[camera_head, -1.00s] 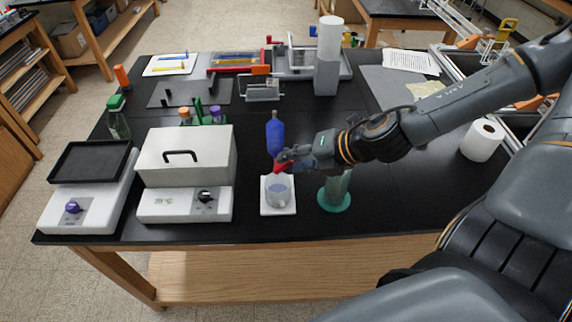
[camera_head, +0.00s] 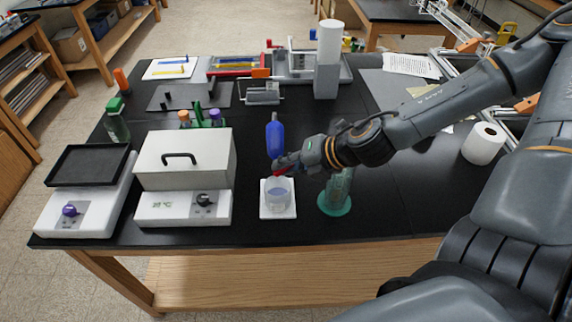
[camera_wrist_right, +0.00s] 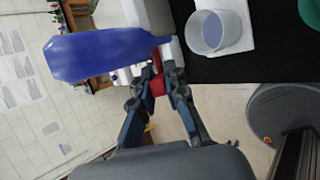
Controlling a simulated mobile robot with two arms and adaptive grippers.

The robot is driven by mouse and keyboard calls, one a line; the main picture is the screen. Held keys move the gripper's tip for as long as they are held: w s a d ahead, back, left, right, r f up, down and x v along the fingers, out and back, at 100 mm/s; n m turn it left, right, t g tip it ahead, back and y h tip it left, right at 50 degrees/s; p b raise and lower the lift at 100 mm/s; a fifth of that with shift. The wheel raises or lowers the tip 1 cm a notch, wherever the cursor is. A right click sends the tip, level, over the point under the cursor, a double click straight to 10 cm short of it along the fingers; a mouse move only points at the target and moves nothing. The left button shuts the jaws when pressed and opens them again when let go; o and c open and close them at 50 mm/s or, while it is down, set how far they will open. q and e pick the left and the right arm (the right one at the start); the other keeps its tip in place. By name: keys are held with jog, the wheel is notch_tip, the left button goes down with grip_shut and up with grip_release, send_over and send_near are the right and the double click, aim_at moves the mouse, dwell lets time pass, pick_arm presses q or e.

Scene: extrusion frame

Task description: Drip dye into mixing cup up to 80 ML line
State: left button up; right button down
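A clear mixing cup (camera_head: 278,192) stands upright on a white square plate (camera_head: 264,211) near the table's front edge. Pale blue liquid shows in it; its graduation lines are too small to read. The right wrist view also shows the cup (camera_wrist_right: 213,30). My right gripper (camera_head: 284,164) is just above and behind the cup. Its fingers (camera_wrist_right: 155,72) are closed around the red end of a blue bottle (camera_wrist_right: 95,55). In the head view the blue bottle (camera_head: 275,138) stands tall with its red end low, near the cup. Drops cannot be made out. My left gripper is out of view.
A green-based clear vessel (camera_head: 336,196) stands right of the cup, close under my right arm. A white hotplate (camera_head: 185,208) with a grey box (camera_head: 184,160) is to the left. A paper roll (camera_head: 483,143) stands far right.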

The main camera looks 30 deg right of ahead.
dwell(0.4)
jog(key=shift+w+a+r+g+h, duration=0.15)
jog(key=shift+g+h, duration=0.25)
jog(key=shift+h, duration=0.2)
jog(key=shift+a+r+n+g+h+p, duration=0.2)
jog(key=shift+n+g+h+p, duration=0.1)
jog(key=shift+n+g+h, duration=0.1)
jog(key=h+p, duration=0.1)
jog(key=p, duration=0.1)
jog(key=g+h+p, duration=0.1)
jog(key=p, duration=0.1)
jog(key=shift+w+a+r, duration=0.15)
jog(key=shift+a+r, duration=0.15)
jog(key=shift+r, duration=0.05)
jog(key=shift+w+a+f+n+g+h+p, duration=0.15)
jog(key=shift+n+g+h+p, duration=0.15)
jog(key=shift+g+h+p, duration=0.3)
jog(key=shift+w+a+f+g+h, duration=0.15)
jog(key=shift+g+h, duration=0.35)
jog(key=shift+h, duration=0.3)
jog(key=shift+n, duration=0.3)
jog(key=c, duration=1.4)
grip_release()
